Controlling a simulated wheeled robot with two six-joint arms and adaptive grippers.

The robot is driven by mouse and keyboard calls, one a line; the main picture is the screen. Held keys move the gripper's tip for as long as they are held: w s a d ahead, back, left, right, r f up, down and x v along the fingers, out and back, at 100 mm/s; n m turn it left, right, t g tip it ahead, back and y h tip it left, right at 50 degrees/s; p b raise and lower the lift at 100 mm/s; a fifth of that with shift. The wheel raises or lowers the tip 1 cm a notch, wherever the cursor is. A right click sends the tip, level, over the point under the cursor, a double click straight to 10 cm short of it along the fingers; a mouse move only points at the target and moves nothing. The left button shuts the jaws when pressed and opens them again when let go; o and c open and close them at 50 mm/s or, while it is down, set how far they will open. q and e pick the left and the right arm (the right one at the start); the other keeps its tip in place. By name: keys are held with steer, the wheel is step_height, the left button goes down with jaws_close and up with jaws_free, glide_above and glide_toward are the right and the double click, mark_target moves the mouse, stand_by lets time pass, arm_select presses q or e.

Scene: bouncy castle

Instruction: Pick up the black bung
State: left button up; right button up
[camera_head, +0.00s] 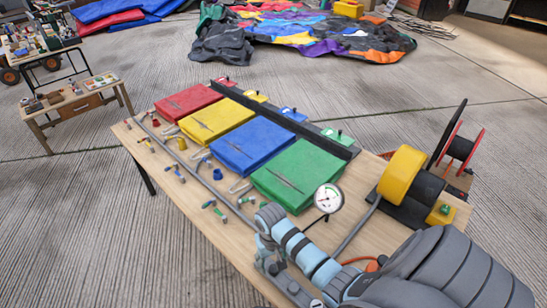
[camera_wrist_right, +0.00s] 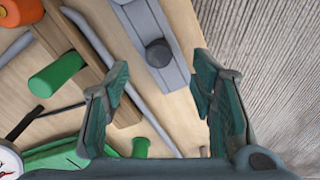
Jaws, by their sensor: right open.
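The black bung (camera_wrist_right: 158,52) is a short dark round plug standing on a grey strip (camera_wrist_right: 146,22) in the right wrist view. My right gripper (camera_wrist_right: 162,82) is open and empty. No contact shows. In the head view the right gripper (camera_head: 270,264) is small, over the table's front edge, partly merged with grey parts beside it. I cannot clearly pick out the bung there. My left gripper is not in view.
The wooden table (camera_head: 218,228) holds red, yellow, blue and green folded packs (camera_head: 300,172), a dial gauge (camera_head: 328,198) and a yellow blower (camera_head: 402,172). A green cylinder (camera_wrist_right: 57,73) lies left of the strip. Small clips and tools line the front edge. Beyond is concrete floor (camera_wrist_right: 262,35).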

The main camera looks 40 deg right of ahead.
mark_target(274, 268)
steer(key=f, duration=0.2)
steer(key=f+b, duration=0.1)
steer(key=f, duration=0.1)
steer(key=f+b, duration=0.1)
steer(key=f, duration=0.1)
steer(key=shift+w+d+f, duration=0.1)
steer(key=shift+w+d, duration=0.1)
steer(key=shift+w, duration=0.05)
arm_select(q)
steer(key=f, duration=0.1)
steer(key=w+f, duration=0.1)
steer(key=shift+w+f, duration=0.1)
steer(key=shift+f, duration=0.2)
arm_select(e)
steer(key=shift+c, duration=0.3)
steer(key=c, duration=1)
steer(key=shift+o, duration=0.2)
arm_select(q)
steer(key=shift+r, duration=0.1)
arm_select(e)
steer(key=shift+r, duration=0.25)
